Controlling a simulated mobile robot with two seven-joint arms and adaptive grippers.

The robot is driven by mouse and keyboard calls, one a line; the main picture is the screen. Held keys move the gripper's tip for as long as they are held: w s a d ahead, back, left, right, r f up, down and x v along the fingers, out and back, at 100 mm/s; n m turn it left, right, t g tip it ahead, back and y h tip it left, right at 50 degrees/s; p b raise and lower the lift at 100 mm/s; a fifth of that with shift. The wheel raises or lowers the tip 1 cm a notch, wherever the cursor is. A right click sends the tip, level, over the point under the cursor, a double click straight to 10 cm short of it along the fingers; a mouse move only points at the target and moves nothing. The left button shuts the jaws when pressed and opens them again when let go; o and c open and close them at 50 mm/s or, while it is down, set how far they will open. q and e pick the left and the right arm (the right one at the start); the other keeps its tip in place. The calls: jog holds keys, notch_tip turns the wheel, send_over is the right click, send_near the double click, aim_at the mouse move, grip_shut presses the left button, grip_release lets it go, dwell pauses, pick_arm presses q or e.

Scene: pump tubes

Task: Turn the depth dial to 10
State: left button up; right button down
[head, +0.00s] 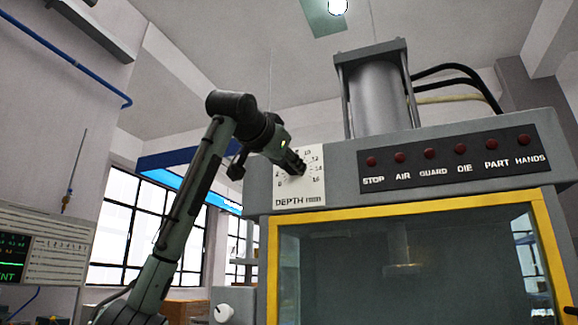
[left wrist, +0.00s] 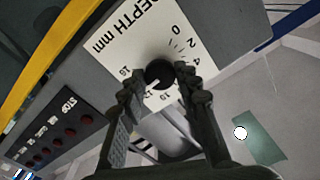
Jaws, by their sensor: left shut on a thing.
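The white depth plate (head: 313,195), marked "DEPTH mm", is on the upper left front of the grey press. It also shows in the left wrist view (left wrist: 128,50). The black round depth dial (left wrist: 158,72) sits on the plate inside an arc of numbers. My left gripper (head: 299,168) reaches up to the plate and covers the dial in the head view. In the left wrist view its two fingers (left wrist: 159,79) are shut on the dial, one on each side. A small pale mark shows at the dial's lower edge, but its exact reading is unclear. My right gripper is out of view.
A dark strip of red lamps (head: 455,159) lies right of the plate. Below is a window in a yellow frame (head: 400,219). A metal cylinder (head: 375,98) with black hoses stands on top. A white knob (head: 223,313) is low at left.

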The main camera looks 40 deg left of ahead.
pick_arm(q)
jog(key=shift+r+n+b, duration=0.1)
jog(key=shift+n+b, duration=0.75)
jog(key=shift+n, duration=4.75)
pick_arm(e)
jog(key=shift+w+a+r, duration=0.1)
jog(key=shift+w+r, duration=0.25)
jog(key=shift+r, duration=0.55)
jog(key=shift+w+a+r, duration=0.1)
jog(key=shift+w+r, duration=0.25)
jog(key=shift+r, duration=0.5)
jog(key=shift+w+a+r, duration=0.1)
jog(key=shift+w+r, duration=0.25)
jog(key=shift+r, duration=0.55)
pick_arm(q)
jog(key=o, duration=1.2)
jog(key=shift+c, duration=0.2)
jog(key=v, duration=1.2)
